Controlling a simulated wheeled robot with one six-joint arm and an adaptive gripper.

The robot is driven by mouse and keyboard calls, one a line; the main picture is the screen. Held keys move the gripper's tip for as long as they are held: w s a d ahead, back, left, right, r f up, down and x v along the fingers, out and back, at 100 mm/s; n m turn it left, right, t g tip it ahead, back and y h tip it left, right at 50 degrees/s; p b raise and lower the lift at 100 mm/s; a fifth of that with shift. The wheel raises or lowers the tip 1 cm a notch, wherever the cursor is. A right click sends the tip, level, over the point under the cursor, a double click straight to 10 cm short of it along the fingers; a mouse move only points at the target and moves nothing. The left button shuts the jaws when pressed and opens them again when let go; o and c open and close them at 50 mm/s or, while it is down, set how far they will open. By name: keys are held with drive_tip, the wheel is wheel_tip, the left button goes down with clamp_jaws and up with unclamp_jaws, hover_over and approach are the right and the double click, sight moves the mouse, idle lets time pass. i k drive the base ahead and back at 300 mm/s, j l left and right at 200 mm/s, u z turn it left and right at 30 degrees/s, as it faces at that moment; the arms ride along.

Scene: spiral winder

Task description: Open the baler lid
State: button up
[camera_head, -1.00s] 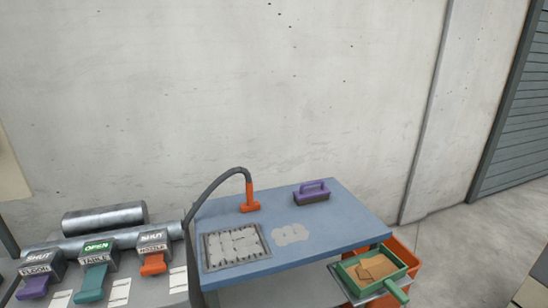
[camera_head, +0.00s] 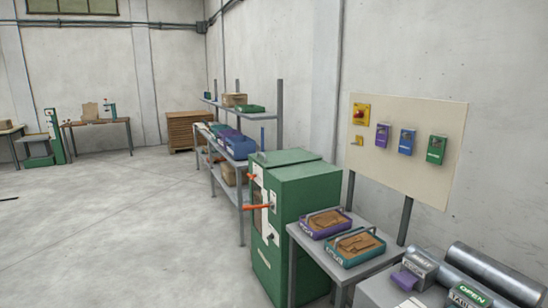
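A green box-shaped machine (camera_head: 305,205), which looks like the baler, stands against the wall right of centre. Its top (camera_head: 285,158) looks flat and closed, but I cannot tell for sure which part is the lid. Its front faces left, with pale panels and an orange handle (camera_head: 257,207) sticking out to the left. A smaller orange lever (camera_head: 251,176) shows higher up on the front. The front is seen at a steep angle, so its details are hard to make out. My gripper is not in view.
A grey table (camera_head: 338,268) with a purple tray (camera_head: 325,223) and a teal tray (camera_head: 354,247) stands right of the machine. A wall board (camera_head: 405,112) carries several coloured boxes. Shelving (camera_head: 240,190) stands behind the machine. The concrete floor (camera_head: 120,220) to the left is clear.

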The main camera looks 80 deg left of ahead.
sight(272, 159)
drive_tip(key=u, duration=2.15)
drive_tip(key=i+j, duration=0.15)
drive_tip(key=i, duration=0.5)
drive_tip(key=i+j, duration=0.15)
drive_tip(key=i, duration=0.5)
